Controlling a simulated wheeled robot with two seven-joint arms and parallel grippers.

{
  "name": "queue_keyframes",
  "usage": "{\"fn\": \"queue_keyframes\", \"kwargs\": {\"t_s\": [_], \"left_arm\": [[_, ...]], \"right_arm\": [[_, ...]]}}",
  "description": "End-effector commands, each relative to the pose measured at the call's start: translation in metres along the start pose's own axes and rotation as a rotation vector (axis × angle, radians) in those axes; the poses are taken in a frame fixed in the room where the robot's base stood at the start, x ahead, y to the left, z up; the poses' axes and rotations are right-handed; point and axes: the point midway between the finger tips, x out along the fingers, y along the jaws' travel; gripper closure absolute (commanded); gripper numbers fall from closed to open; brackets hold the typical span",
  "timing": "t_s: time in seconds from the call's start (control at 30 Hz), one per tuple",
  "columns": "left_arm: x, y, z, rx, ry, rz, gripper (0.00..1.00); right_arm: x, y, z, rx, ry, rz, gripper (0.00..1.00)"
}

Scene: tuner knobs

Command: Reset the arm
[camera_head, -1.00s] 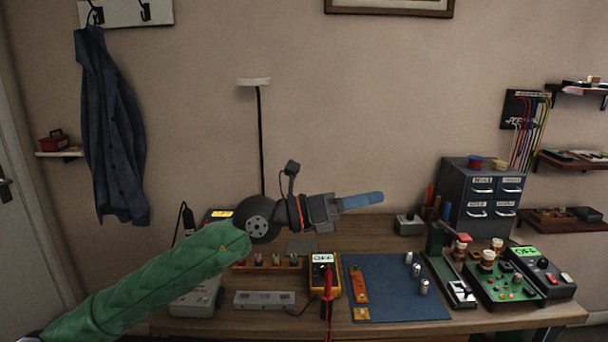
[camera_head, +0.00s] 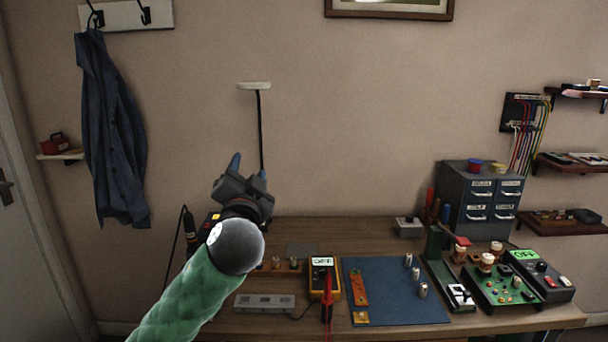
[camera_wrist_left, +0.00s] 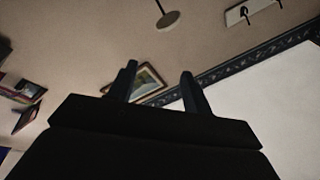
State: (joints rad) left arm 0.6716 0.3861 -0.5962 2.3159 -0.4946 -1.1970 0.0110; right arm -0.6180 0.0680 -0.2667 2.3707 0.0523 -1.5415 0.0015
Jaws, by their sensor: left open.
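My left gripper (camera_head: 249,170) is raised in front of the wall at the left of the head view, above the bench's back left part, with its fingers pointing up. It is open and empty. My green-sleeved left arm comes in from the bottom left and hides part of the bench's left end. My right gripper is not in view.
The wooden bench (camera_head: 480,325) holds a blue mat (camera_head: 395,295) with several metal knobs, a yellow multimeter (camera_head: 323,276), a green circuit board (camera_head: 500,285) and a grey drawer cabinet (camera_head: 482,200). A lamp (camera_head: 254,86) stands close behind the gripper. The wall space to its right is clear.

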Motion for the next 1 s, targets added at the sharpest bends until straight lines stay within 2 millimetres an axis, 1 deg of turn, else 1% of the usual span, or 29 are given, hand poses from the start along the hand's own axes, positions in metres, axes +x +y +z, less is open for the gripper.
{"fn": "queue_keyframes", "kwargs": {"t_s": [0.03, 0.1, 0.17, 0.3, 0.37, 0.4, 0.47, 0.6, 0.7, 0.87, 1.0], "left_arm": [[-0.007, 0.013, 0.021, -0.035, -0.081, 0.056, 0.50], [-0.019, 0.030, 0.048, -0.075, -0.183, 0.130, 0.50], [-0.031, 0.045, 0.069, -0.106, -0.263, 0.191, 0.50], [-0.065, 0.078, 0.112, -0.169, -0.426, 0.326, 0.50], [-0.081, 0.091, 0.127, -0.196, -0.486, 0.380, 0.50], [-0.091, 0.099, 0.137, -0.212, -0.523, 0.413, 0.50], [-0.108, 0.111, 0.150, -0.237, -0.574, 0.461, 0.50], [-0.146, 0.135, 0.177, -0.292, -0.675, 0.560, 0.50], [-0.172, 0.150, 0.192, -0.332, -0.730, 0.617, 0.50], [-0.214, 0.170, 0.215, -0.393, -0.809, 0.687, 0.50], [-0.252, 0.183, 0.235, -0.438, -0.884, 0.728, 0.50]], "right_arm": [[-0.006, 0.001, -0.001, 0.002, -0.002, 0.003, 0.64], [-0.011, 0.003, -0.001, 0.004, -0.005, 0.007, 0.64], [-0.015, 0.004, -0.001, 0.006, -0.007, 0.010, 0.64], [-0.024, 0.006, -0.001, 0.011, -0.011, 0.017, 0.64], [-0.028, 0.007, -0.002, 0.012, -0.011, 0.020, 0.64], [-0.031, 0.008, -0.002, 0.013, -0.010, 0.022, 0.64], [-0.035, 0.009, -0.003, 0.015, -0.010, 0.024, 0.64], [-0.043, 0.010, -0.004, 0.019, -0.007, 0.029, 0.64], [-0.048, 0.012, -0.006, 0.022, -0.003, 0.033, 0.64], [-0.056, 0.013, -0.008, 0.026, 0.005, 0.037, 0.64], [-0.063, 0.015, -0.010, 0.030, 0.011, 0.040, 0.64]]}}
